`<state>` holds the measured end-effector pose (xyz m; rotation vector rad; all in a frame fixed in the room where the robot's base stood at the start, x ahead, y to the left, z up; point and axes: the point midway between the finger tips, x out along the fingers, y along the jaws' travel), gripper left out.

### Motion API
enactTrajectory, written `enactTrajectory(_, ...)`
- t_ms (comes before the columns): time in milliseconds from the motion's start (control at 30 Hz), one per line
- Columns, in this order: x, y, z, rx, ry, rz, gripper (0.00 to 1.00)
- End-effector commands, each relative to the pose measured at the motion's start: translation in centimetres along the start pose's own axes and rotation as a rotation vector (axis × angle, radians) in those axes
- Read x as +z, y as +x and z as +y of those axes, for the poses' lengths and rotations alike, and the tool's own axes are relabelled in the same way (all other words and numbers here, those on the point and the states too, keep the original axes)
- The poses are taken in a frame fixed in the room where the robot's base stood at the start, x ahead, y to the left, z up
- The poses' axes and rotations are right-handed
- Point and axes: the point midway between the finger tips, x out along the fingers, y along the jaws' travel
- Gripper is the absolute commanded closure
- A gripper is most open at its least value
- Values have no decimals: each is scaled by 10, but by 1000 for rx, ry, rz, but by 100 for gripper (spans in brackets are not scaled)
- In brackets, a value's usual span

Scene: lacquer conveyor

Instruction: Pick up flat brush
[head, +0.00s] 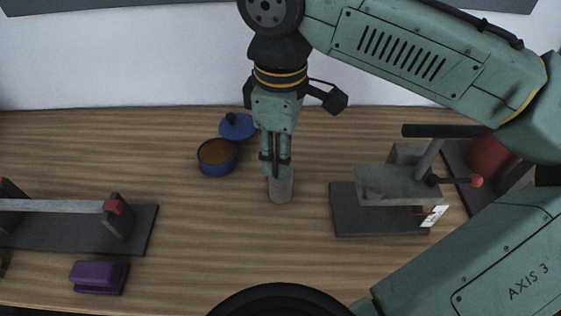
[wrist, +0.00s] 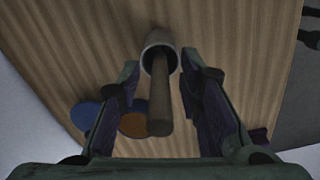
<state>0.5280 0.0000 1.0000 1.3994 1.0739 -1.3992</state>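The brush shows in the wrist view as a brown round handle (wrist: 160,95) that stands up out of a grey cup (wrist: 158,42); its bristle end is hidden in the cup. In the head view the grey cup (head: 280,190) stands on the wooden bench, and the handle cannot be made out behind my fingers. My gripper (head: 277,172) points down right above the cup. In the wrist view my gripper (wrist: 160,68) has one finger on each side of the handle, with visible gaps between handle and pads.
A blue pot with brown contents (head: 217,157) and a blue lid (head: 238,126) lie left of the cup. A grey clamp-like fixture (head: 397,185) stands to the right. A rack with a bar (head: 118,222) and a purple block (head: 99,277) are at left. Bench in front of the cup is clear.

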Motion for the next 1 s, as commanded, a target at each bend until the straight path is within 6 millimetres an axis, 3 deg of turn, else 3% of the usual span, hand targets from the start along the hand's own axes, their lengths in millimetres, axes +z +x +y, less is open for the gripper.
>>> enactTrajectory(433, 0, 0, 0, 0, 0, 0, 99)
enactTrajectory(833, 0, -2, 0, 0, 0, 0, 100)
enactTrajectory(1000, -3, -15, 5, 0, -1, 1, 100)
